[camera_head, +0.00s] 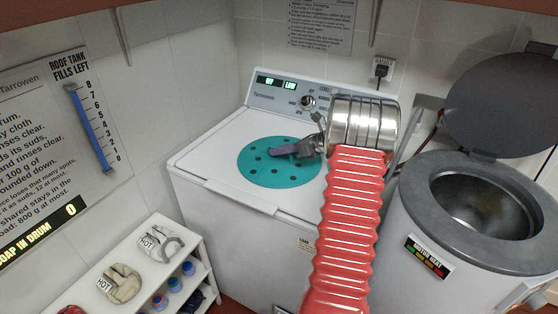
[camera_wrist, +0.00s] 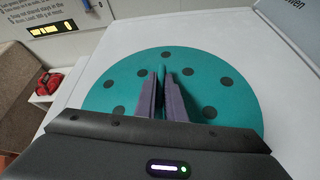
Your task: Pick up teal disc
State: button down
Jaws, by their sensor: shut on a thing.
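The teal disc (camera_head: 262,173) is round and flat with several dark spots. In the head view it is over the white top of the washing machine (camera_head: 205,160); I cannot tell if it touches the lid. In the wrist view the disc (camera_wrist: 110,80) fills the middle, beyond my gripper. My gripper (camera_head: 299,149) reaches in from the right over the disc. In the wrist view its two purplish fingers (camera_wrist: 163,85) are close together on a narrow teal upright part at the disc's middle. The fingers hide most of that part.
A steel drum machine (camera_head: 485,215) with its round lid (camera_head: 505,105) raised stands at the right. A white shelf (camera_head: 150,255) with folded cloths is at the lower left. The machine's control panel (camera_head: 300,95) rises behind the disc. A wall closes the left side.

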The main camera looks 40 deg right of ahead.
dwell(0.4)
notch_tip(320, 180, up, 10)
jog(key=shift+r, duration=0.1)
dwell(0.5)
jog(key=shift+w, duration=0.1)
dwell(1.4)
